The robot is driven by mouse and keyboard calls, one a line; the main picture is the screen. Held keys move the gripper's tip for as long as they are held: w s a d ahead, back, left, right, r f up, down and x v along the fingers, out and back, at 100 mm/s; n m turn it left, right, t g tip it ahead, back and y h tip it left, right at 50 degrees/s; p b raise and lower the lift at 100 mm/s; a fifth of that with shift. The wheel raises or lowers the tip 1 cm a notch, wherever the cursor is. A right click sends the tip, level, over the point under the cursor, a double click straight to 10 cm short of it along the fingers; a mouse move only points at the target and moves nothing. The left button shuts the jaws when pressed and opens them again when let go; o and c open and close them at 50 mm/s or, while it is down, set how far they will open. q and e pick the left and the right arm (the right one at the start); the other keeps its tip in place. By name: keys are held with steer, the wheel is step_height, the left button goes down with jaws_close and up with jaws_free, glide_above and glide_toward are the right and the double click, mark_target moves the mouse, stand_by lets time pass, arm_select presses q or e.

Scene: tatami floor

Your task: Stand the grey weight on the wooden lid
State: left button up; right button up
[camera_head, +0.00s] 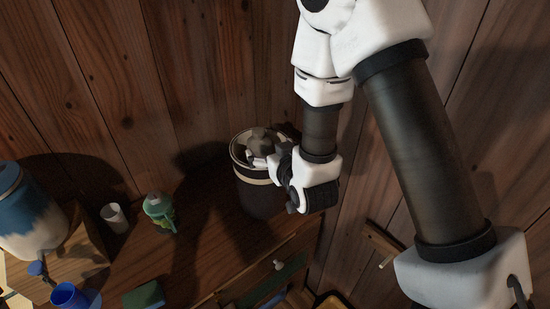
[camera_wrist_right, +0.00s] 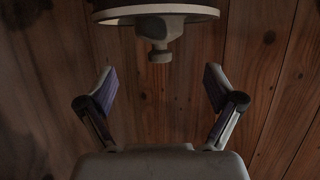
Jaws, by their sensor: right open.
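The grey weight (camera_head: 258,138) is on top of a dark pot, partly hidden by my right gripper in the head view. In the right wrist view, the grey weight (camera_wrist_right: 158,30) has a wide body and a small knob, and sits against a pale-rimmed round lid (camera_wrist_right: 112,14). The knob points towards my gripper. My right gripper (camera_wrist_right: 158,82) is open, its fingers apart and empty, with the knob just beyond the fingertips. In the head view my right gripper (camera_head: 272,160) is beside the pot's top. My left gripper is not in view.
The dark pot (camera_head: 262,198) with a pale band stands on a wooden cabinet (camera_head: 190,255) against a plank wall.

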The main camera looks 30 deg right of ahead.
steer(key=s+a+f+g+y+p, duration=0.1)
steer(key=s+f+g+p, duration=0.5)
steer(key=s+f, duration=0.3)
steer(key=s+a+f+n+g+y+p, duration=0.1)
steer(key=s+f+g+p, duration=0.5)
steer(key=s, duration=1.2)
step_height(320, 180, down, 4)
steer(key=shift+a+r+g, duration=0.2)
steer(key=shift+a+g, duration=0.5)
steer(key=shift+g, duration=0.2)
